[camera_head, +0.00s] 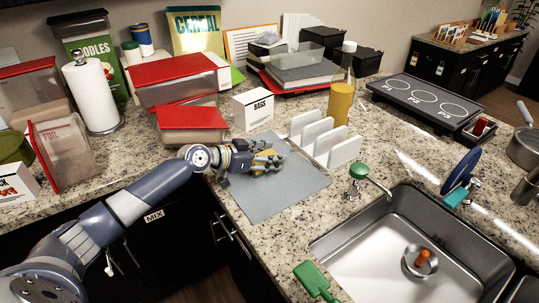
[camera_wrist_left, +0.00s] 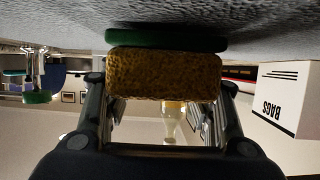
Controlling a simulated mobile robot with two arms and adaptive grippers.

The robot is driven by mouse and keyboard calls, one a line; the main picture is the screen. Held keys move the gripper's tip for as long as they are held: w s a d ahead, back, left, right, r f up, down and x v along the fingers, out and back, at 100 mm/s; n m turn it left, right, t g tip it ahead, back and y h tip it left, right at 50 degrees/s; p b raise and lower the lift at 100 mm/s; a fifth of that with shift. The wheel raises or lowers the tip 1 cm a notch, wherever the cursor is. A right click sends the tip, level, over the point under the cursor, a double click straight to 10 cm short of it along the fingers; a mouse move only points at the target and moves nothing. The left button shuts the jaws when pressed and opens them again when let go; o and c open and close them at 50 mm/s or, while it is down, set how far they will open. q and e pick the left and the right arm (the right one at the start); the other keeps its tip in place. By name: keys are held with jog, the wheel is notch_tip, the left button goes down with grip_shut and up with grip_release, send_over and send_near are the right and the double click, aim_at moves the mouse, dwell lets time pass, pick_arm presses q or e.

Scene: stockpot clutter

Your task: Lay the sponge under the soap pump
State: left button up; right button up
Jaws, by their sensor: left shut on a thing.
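My left gripper (camera_head: 270,163) is low over the grey mat (camera_head: 290,192) and shut on the yellow sponge (camera_head: 264,174). In the left wrist view the sponge (camera_wrist_left: 163,74) sits between the two fingers, with a green layer on the side facing the mat. It is very close to the mat; I cannot tell if it touches. The soap pump (camera_head: 358,171), with a green top and curved metal spout, stands right of the mat at the sink's back left corner. It also shows upside down in the left wrist view (camera_wrist_left: 37,97). My right gripper is out of view.
A white rack (camera_head: 335,147) stands at the mat's back right, with an oil bottle (camera_head: 341,100) behind. A white BAGS box (camera_head: 253,109) and red-lidded containers (camera_head: 190,118) stand behind the gripper. A green scraper (camera_head: 315,280) lies left of the sink (camera_head: 400,235).

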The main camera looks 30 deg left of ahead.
pick_arm(q)
jog(key=shift+f, duration=0.2)
jog(key=o, duration=0.9)
jog(key=shift+o, duration=0.2)
